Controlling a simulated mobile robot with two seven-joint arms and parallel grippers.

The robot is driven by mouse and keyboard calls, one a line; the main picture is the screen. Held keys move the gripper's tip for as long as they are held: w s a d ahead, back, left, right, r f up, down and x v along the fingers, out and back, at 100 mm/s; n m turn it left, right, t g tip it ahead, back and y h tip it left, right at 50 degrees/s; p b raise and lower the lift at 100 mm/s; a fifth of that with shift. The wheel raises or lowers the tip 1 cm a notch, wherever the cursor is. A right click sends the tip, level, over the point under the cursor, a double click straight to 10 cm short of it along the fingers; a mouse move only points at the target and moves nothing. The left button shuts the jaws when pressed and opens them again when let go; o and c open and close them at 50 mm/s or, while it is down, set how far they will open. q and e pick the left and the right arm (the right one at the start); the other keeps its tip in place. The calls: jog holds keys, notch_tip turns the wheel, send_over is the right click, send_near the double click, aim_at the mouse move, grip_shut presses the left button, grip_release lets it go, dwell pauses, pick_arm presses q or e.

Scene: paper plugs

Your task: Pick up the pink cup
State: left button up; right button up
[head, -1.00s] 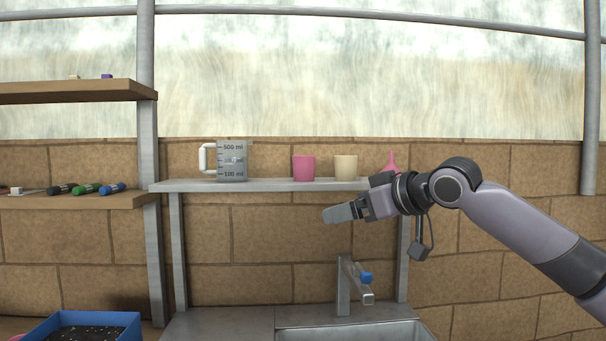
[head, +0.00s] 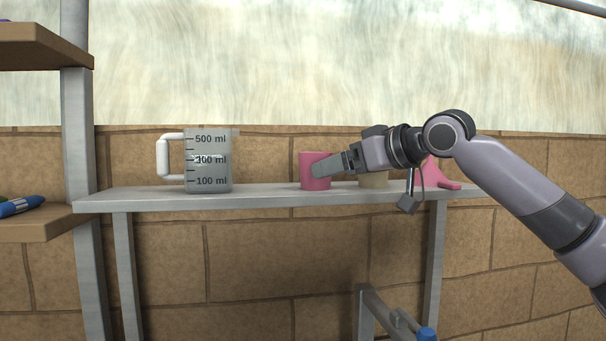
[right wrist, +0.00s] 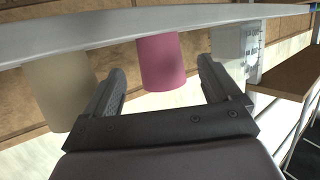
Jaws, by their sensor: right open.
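The pink cup (head: 309,168) stands upright on the metal shelf, partly hidden by my right gripper's fingers in the head view. My right gripper (head: 320,169) is open, and its fingers overlap the cup's right side in that view. In the right wrist view, where the scene looks upside down, the pink cup (right wrist: 161,62) shows between the two spread fingers of the right gripper (right wrist: 160,70). I cannot tell whether a finger touches it. My left gripper is in neither view.
A cream cup (head: 374,181) stands just right of the pink cup, mostly behind my right gripper; it also shows in the wrist view (right wrist: 60,90). A pink funnel (head: 436,175) lies further right. A measuring jug (head: 208,162) stands left on the shelf (head: 260,196).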

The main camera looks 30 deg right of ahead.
aim_at(306, 159)
jog(key=shift+w+a, duration=0.1)
jog(key=shift+w, duration=0.25)
jog(key=shift+p+x, duration=0.45)
jog(key=shift+x, duration=0.5)
jog(key=p+x, duration=0.1)
jog(key=x, duration=0.2)
jog(key=shift+w+a, duration=0.1)
jog(key=shift+w, duration=0.1)
jog(key=shift+w+a+f, duration=0.15)
jog(key=shift+w+f, duration=0.05)
jog(key=shift+w, duration=0.3)
jog(key=c, duration=1.1)
